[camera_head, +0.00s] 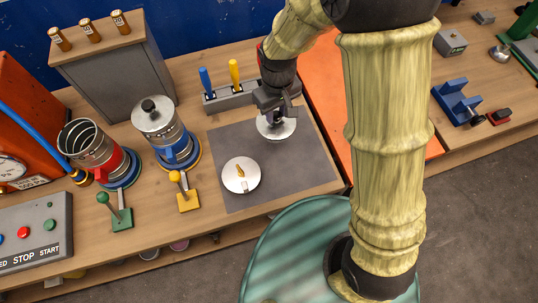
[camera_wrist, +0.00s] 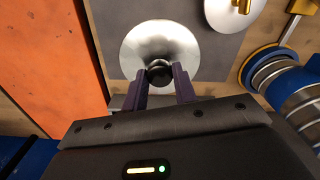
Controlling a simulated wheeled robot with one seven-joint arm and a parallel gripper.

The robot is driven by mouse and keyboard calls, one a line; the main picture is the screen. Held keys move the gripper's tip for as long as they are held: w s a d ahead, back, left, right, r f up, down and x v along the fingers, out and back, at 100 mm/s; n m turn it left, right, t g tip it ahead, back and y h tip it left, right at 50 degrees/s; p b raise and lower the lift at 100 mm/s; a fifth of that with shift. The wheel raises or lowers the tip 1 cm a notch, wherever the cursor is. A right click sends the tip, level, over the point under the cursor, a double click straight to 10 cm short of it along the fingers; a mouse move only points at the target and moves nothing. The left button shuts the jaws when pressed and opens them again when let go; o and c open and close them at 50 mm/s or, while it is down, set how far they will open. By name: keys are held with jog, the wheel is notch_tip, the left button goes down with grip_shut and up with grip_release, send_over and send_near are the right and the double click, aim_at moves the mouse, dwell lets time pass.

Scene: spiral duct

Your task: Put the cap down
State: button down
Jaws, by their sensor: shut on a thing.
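A silver round cap (camera_head: 276,128) with a black knob is over the back right of the grey mat (camera_head: 222,142). My gripper (camera_head: 277,112) is above it, pointing down. In the wrist view my gripper (camera_wrist: 165,82) has its two purple fingers on either side of the black knob, shut on it. The cap's disc (camera_wrist: 150,45) lies beyond the fingers, over the mat. I cannot tell whether the cap touches the mat. A second silver cap (camera_head: 240,180) with a brass handle lies on the mat at the front left.
A grey rack (camera_head: 228,98) with a blue and a yellow tool stands behind the mat. Two metal duct canisters (camera_head: 160,120) stand to the left, one capped. Green and yellow levers (camera_head: 185,190) stand in front. The mat's front right is clear.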

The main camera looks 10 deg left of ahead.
aim_at(275, 123)
jog(key=shift+f+p, duration=0.65)
jog(key=shift+f, duration=2.25)
jog(key=shift+f+p, duration=0.5)
jog(key=shift+f, duration=1.6)
jog(key=shift+f, duration=0.1)
jog(key=c, duration=1.1)
grip_release()
jog(key=shift+w, duration=0.1)
notch_tip(275, 123, up, 12)
jog(key=b, duration=0.2)
jog(key=shift+b, duration=0.4)
